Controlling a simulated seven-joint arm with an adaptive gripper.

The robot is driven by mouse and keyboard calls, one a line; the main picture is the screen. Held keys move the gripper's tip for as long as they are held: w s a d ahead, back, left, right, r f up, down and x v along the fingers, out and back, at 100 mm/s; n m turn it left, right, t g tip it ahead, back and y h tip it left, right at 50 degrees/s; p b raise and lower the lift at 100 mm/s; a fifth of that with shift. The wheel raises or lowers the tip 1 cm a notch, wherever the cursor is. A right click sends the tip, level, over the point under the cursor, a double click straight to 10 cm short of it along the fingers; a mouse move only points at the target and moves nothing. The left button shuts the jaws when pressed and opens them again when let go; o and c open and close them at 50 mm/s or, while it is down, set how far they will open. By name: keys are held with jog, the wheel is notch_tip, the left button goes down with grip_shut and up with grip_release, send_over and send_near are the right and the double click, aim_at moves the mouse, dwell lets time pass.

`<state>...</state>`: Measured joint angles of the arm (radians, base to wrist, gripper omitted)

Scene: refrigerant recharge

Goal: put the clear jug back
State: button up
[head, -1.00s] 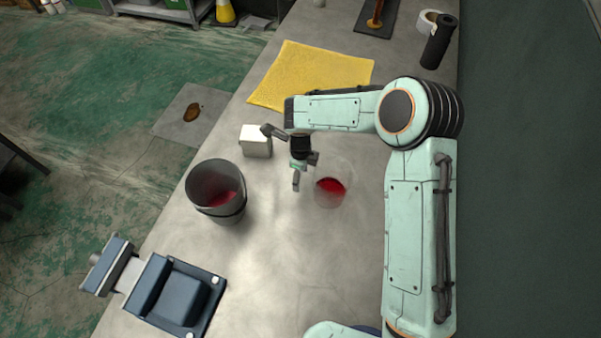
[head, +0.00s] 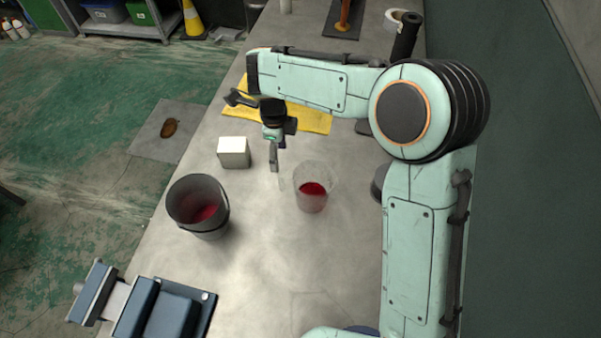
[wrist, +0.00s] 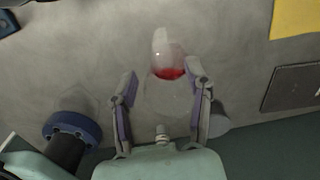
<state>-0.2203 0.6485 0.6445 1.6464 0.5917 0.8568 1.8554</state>
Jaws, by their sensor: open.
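The clear jug (head: 314,193) stands upright on the grey bench with red liquid in its bottom.
A dark bucket (head: 199,212) with red liquid stands left of the jug. A white block (head: 233,153) lies behind it. A blue vise (head: 165,312) is at the front left. A yellow cloth (head: 313,120) lies farther back. The bench in front of the jug is clear.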

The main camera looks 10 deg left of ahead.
jog(key=s+d+r+n, duration=0.5)
jog(key=s+d+n, duration=0.2)
jog(key=d, duration=0.3)
jog(key=s+d+r+n, duration=0.5)
jog(key=s+d+n, duration=0.15)
jog(key=d, duration=0.35)
jog(key=s+d+f+n, duration=0.1)
jog(key=s+n, duration=0.4)
jog(key=s, duration=0.3)
jog(key=shift+d+n+y, duration=0.25)
jog(key=shift+n+y, duration=0.1)
jog(key=shift+y, duration=0.05)
